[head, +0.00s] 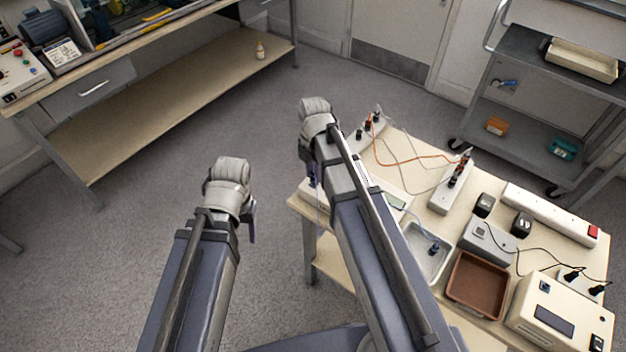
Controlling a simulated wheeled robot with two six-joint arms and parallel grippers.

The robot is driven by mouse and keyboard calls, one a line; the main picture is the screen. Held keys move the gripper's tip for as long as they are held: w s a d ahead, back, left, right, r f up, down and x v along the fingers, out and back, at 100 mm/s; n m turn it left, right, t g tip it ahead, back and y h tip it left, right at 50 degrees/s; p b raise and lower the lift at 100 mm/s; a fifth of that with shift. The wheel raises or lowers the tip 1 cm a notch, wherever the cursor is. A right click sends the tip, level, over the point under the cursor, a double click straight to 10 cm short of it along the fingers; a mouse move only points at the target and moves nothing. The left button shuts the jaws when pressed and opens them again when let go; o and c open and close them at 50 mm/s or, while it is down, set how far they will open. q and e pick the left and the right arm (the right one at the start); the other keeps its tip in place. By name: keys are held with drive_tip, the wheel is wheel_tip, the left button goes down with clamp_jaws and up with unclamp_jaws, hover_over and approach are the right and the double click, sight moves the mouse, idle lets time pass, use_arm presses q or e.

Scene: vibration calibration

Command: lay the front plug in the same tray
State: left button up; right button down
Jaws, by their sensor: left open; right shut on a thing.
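A grey metal tray (447,262) lies on the table at the right, partly behind my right arm. A small blue-grey plug (433,249) lies in it. My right gripper (314,176) is over the table's left edge, left of the tray. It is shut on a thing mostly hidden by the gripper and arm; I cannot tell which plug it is. My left gripper (252,222) is open and empty, over the floor left of the table. Dark plugs stand in a white power strip (375,127) at the back and in another strip (443,196) nearer the middle.
A brown tray (478,312) stands right of the metal tray. Black adapters (521,223), a grey box (488,240), a long power strip (550,213) and a beige device (560,310) crowd the table's right. Cables (405,155) cross the back. A cart (525,125) stands behind.

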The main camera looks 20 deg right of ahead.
drive_tip(key=shift+r+p, duration=1.4)
drive_tip(key=shift+r, duration=0.2)
